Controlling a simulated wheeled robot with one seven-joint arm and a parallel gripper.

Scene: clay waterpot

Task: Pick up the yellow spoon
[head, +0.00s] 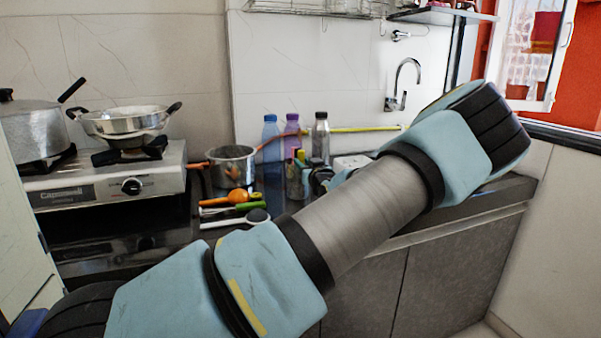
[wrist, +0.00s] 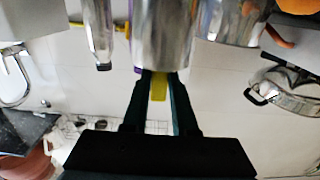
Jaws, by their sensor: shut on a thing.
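The yellow spoon (wrist: 158,87) shows in the wrist view as a short yellow strip between the fingers of my gripper (wrist: 160,80). My gripper is shut on it. The metal cup (wrist: 163,35) is right at the fingertips in this upside-down view and hides the rest of the spoon. In the head view, the yellow spoon (head: 301,156) sticks up from the metal cup (head: 293,182) on the counter. My arm crosses the picture and hides most of my gripper there. I cannot tell whether the spoon's lower end is still inside the cup.
Plastic bottles (head: 270,138) and a steel bottle (head: 320,138) stand close behind the cup. A saucepan (head: 232,166) stands to its left, with utensils (head: 238,197) lying in front. A stove (head: 105,180) with a wok (head: 125,121) is farther left.

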